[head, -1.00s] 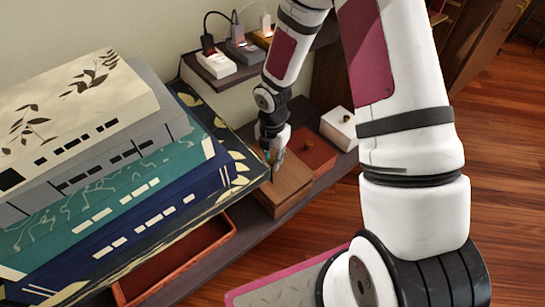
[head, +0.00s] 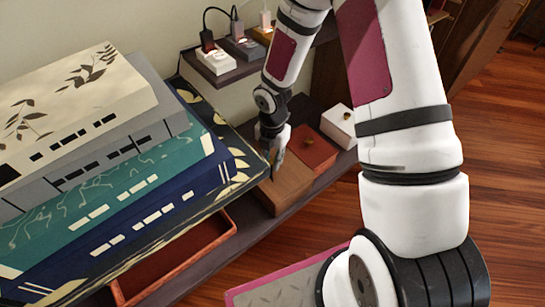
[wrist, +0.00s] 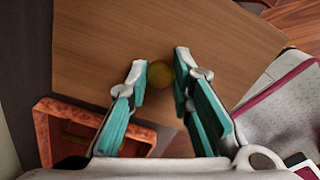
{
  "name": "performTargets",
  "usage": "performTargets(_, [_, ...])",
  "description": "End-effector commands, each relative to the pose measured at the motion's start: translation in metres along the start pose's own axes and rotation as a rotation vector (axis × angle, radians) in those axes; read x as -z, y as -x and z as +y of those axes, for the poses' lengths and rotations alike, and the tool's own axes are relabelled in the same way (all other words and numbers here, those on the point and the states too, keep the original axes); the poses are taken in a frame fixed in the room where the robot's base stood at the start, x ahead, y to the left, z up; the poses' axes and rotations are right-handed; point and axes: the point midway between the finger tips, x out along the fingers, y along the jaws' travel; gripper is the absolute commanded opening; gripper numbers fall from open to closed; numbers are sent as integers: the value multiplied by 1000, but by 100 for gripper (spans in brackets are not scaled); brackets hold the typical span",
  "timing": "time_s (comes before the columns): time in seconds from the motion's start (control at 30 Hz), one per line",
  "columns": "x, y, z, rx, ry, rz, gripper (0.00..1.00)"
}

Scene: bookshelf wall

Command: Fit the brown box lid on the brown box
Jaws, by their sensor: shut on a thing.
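The brown box lid (wrist: 215,45) is a flat wood-grain panel that fills much of the wrist view. Its round brass knob (wrist: 159,74) sits between the two teal fingertips of my gripper (wrist: 160,77), which is shut on it. In the head view my gripper (head: 276,166) points down over the brown lid and box (head: 287,188), on the dark lower shelf. The lid lies over the box there, and I cannot tell whether it is fully seated. The knob is hidden behind the gripper in the head view.
A red-brown lidded box (head: 313,148) and a white one (head: 341,124) stand behind the brown box. A stack of large books (head: 110,170) rises close on the left. An open red tray (head: 175,262) is in front. Chargers (head: 216,62) sit on the upper shelf.

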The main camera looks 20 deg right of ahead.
Motion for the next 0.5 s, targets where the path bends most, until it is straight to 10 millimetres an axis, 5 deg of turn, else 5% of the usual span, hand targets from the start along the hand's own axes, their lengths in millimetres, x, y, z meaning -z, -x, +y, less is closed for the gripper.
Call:
performTargets(0.33, [0,-8,0,-1,1,-1,0])
performTargets(0.37, [0,-8,0,-1,1,-1,23])
performTargets(0.4, [0,-8,0,-1,0,-1,32])
performTargets(0.5, [0,-8,0,-1,0,-1,44])
